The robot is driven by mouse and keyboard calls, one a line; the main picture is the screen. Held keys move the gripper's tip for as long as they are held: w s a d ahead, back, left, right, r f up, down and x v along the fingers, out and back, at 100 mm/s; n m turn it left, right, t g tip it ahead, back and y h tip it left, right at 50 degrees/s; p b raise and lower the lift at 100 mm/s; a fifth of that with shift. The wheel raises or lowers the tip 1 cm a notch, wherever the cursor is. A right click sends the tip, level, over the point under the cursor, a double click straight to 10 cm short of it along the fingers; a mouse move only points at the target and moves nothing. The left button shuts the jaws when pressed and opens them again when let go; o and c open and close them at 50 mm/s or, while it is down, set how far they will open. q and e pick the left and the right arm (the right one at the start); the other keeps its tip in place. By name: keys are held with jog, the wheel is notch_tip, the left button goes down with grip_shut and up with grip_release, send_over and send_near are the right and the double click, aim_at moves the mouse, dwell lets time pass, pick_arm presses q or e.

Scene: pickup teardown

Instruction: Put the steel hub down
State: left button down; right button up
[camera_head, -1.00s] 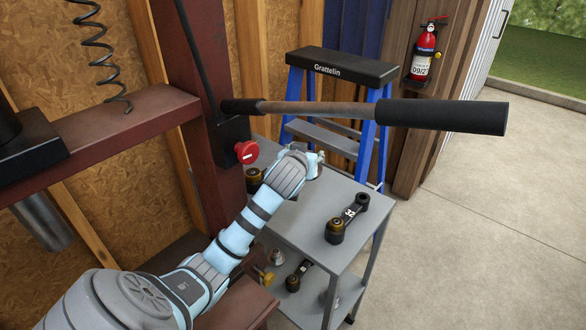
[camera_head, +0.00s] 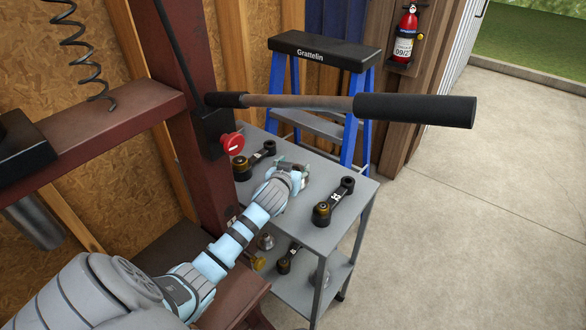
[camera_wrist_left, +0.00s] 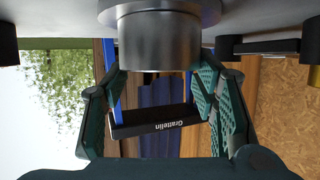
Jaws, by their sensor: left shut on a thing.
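The steel hub (camera_wrist_left: 155,42) is a shiny grey cylinder with a wider flange, seen large at the top of the upside-down left wrist view. My left gripper (camera_head: 290,168) is shut on it, with one dark finger on each side. The hub's flange is at the grey top of the cart (camera_head: 300,218); it looks touching or very close, and I cannot tell which. In the head view my gripper is low over the middle rear of the cart top and hides most of the hub. My right gripper is not in view.
Black arms with brass-coloured bushings lie on the cart top, one right of my gripper (camera_head: 333,203) and one behind left (camera_head: 255,160). A long press handle (camera_head: 415,109) passes above the cart. A red knob (camera_head: 232,143) and a blue stepladder (camera_head: 325,50) stand close by.

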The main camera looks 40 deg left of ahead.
pick_arm(q)
jog(key=c, duration=1.1)
grip_release()
jog(key=shift+f, duration=0.1)
jog(key=o, duration=0.5)
jog(key=shift+c, duration=0.2)
jog(key=shift+s+r, duration=0.15)
jog(key=shift+r, duration=0.1)
jog(key=p+v, duration=0.2)
jog(key=v, duration=0.9)
jog(key=shift+s+d+p, duration=0.2)
jog(key=shift+s+p, duration=0.1)
jog(key=shift+s, duration=0.05)
